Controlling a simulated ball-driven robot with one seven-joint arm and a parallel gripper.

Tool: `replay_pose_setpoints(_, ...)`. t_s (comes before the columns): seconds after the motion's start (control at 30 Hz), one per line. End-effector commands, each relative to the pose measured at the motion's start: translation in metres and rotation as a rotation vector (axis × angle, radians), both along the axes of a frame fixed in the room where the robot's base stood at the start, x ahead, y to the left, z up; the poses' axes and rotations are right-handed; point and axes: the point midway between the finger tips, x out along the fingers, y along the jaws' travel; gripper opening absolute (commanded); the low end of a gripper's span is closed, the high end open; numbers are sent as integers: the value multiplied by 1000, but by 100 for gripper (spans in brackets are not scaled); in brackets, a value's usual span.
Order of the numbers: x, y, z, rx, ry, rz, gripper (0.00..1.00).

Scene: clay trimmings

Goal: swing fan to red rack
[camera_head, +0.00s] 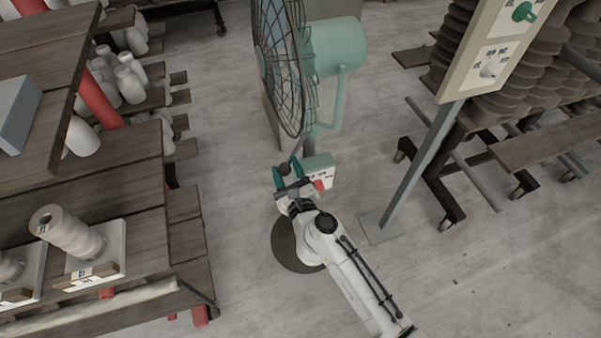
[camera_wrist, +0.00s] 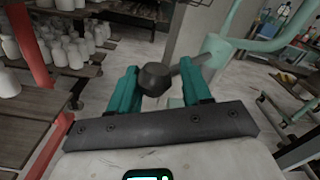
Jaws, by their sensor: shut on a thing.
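The fan has a dark wire cage (camera_head: 277,70) facing left and a mint-green motor housing (camera_head: 338,48) on a green bracket. A dark knob (camera_wrist: 155,79) on a short grey rod (camera_wrist: 193,64) sits between the teal fingers of my gripper (camera_wrist: 159,88). My gripper (camera_head: 282,178) is shut on this knob, just below the cage in the head view. The red rack (camera_head: 98,98) stands left of the fan, with red posts and plank shelves of white bottles. Its red post (camera_wrist: 32,50) also shows at left in the wrist view.
A sign board (camera_head: 487,45) on a grey post stands right of my arm. Behind it, a wheeled rack holds dark stacked pieces (camera_head: 470,60). A plank table (camera_head: 140,200) with white turned pieces stands at left. Bare floor lies between fan and racks.

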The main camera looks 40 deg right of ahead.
Motion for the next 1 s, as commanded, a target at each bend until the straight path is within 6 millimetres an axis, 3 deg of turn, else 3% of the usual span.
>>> replay_pose_setpoints(0.27,17,13,5,0,-11,15,0)
replay_pose_setpoints(0.77,19,15,1,7,-7,16,0)
replay_pose_setpoints(0.8,19,15,1,7,-7,16,50)
replay_pose_setpoints(0.9,19,15,1,6,-6,16,59)
replay_pose_setpoints(1.0,19,15,2,4,-6,15,60)
